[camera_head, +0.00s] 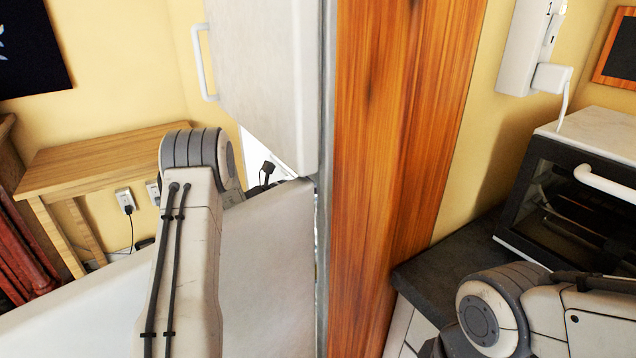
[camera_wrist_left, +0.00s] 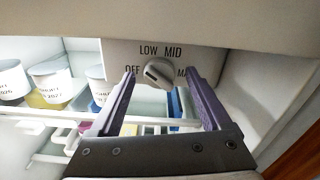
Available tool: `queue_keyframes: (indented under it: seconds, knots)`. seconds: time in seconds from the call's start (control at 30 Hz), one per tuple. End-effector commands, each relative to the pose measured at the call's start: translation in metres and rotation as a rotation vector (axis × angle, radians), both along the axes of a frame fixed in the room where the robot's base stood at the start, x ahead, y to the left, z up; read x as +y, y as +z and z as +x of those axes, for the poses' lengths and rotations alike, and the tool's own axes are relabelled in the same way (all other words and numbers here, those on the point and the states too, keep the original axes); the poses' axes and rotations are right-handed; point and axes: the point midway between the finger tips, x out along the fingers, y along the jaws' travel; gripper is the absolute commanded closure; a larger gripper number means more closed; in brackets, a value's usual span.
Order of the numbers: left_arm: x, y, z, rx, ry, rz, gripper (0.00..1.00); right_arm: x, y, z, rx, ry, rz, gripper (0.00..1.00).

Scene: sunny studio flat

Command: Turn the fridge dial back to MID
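The fridge dial (camera_wrist_left: 160,73) is a pale knob on a panel under the fridge's ceiling, with OFF, LOW, MID and a partly covered MAX printed around it. A dark mark shows on the knob's left part, on the OFF side; I cannot tell exactly where it points. My left gripper (camera_wrist_left: 159,73) is open, with one purple finger on each side of the dial. Gaps show between the fingers and the knob. In the head view the fridge (camera_head: 265,75) hides the dial, and my left gripper cannot be made out. My right gripper is out of view.
A large white panel, seemingly the open fridge door (camera_head: 268,270), spans the lower left. A wooden panel (camera_head: 390,150) stands right of the fridge. A toaster oven (camera_head: 585,135) sits on a dark counter at right. Labelled tubs (camera_wrist_left: 52,84) stand on the fridge shelf.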

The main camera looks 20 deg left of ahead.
Motion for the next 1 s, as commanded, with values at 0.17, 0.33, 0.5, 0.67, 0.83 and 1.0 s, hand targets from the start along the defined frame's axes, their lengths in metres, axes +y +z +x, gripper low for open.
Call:
queue_keyframes:
  seconds: [0.17,0.33,0.5,0.67,0.83,1.0]
  knots:
    - [0.0,0.0,0.0,0.0,0.0,0.0,0.19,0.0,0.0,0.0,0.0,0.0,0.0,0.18]
    - [0.005,0.0,-0.005,0.0,0.003,0.0,0.19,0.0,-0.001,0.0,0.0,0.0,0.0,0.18]
    - [0.024,0.0,-0.028,0.001,0.006,-0.001,0.19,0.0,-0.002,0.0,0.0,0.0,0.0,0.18]
    - [0.044,0.0,-0.054,0.0,0.006,0.0,0.19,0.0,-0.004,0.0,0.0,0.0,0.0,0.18]
    - [0.059,0.0,-0.074,0.001,0.003,0.0,0.19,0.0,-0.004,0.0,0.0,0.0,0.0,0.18]
    - [0.065,0.0,-0.083,0.0,0.001,0.001,0.19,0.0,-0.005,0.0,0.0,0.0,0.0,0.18]
